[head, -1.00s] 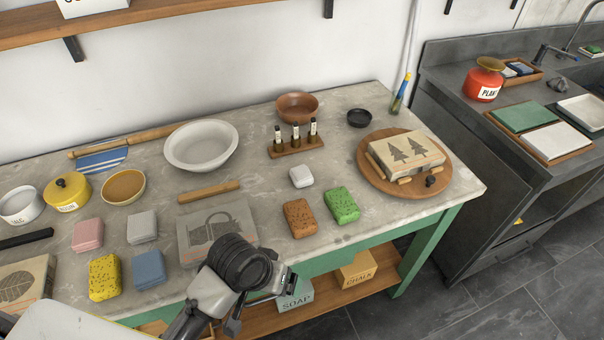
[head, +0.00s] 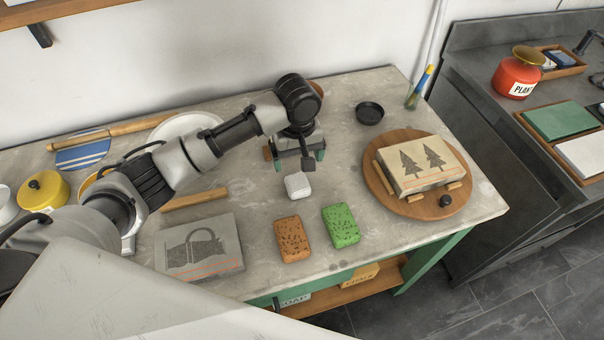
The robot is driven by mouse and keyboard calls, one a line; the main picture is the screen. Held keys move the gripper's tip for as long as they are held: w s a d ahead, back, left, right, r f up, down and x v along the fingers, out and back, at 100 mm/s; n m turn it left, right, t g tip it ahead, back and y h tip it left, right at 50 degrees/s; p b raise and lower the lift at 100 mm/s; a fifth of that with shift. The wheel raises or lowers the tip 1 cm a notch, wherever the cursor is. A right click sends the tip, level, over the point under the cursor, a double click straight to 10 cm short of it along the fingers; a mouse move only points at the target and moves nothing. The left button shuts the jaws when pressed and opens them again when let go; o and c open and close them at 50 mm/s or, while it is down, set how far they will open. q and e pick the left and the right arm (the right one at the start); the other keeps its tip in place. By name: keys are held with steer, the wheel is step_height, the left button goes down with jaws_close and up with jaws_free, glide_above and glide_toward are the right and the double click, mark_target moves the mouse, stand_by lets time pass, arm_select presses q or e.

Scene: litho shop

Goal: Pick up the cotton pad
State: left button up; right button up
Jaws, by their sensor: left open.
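A small white block, which looks like the cotton pad (head: 298,187), lies on the grey stone worktop (head: 350,275), behind the brown and green sponges. My left arm reaches in from the left across the worktop. My left gripper (head: 299,161) points down just behind and above the white pad, with its jaws open and empty. The gripper partly overlaps the pad's far edge in the picture, and I cannot tell whether they touch. My right gripper is not in view.
A brown sponge (head: 292,240) and a green sponge (head: 341,226) lie in front of the pad. A round wooden board (head: 400,206) with a tree-printed block (head: 423,167) stands to the right. The bottle rack and brown bowl behind the gripper are mostly hidden.

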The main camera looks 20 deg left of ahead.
mark_target(296, 179)
arm_select(q)
steer(key=shift+s+f, duration=0.85)
steer(key=shift+s, duration=0.1)
steer(key=shift+w+f, duration=0.15)
steer(key=shift+f, duration=0.55)
steer(key=f, duration=0.2)
steer(key=f+p, duration=0.1)
steer(key=shift+w+f, duration=0.3)
steer(key=shift+f, duration=0.65)
steer(key=c, duration=1)
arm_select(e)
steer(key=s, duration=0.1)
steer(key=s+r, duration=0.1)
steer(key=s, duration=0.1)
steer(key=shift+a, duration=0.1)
arm_select(q)
steer(key=shift+r, duration=0.1)
